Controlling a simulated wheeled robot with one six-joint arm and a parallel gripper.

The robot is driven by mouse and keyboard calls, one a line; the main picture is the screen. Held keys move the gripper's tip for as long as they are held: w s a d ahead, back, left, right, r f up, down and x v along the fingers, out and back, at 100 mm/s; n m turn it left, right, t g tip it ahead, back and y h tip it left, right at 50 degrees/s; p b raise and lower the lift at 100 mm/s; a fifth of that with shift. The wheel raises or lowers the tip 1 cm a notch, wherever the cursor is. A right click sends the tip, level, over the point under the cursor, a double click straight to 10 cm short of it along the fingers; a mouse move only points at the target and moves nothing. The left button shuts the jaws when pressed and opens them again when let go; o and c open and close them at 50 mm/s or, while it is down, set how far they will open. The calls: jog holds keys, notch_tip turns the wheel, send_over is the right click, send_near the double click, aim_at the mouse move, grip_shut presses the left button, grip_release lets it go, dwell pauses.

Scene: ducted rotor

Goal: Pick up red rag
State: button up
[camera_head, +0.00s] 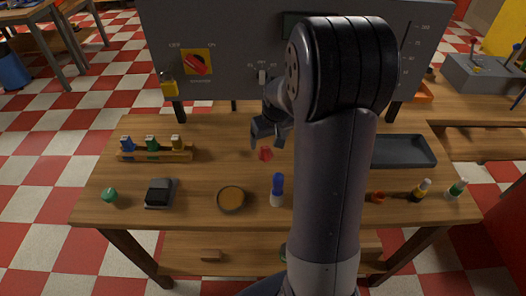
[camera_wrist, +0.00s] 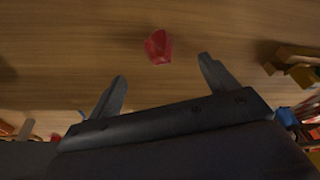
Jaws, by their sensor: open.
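The red rag (camera_head: 265,154) is a small crumpled piece lying on the wooden table (camera_head: 230,135), near the middle. In the head view my gripper (camera_head: 268,142) hangs just above and close to the rag. My arm covers part of the table to the right of the gripper.
A wooden rack (camera_head: 155,155) with coloured bottles stands at the left. A round brown dish (camera_head: 230,199) and a blue-capped bottle (camera_head: 277,190) stand in front. A dark tray (camera_head: 403,151) lies at the right. A grey panel (camera_head: 225,45) rises behind. The table around the rag is clear.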

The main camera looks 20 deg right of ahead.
aim_at(266, 147)
jog(key=shift+w+p+x, duration=0.15)
jog(key=shift+p+x, duration=0.2)
jog(key=shift+x, duration=1.65)
jog(key=shift+w+p+x, duration=0.1)
jog(key=shift+p+x, duration=0.25)
jog(key=shift+x, duration=1.65)
jog(key=shift+r, duration=0.1)
jog(key=c, duration=1.1)
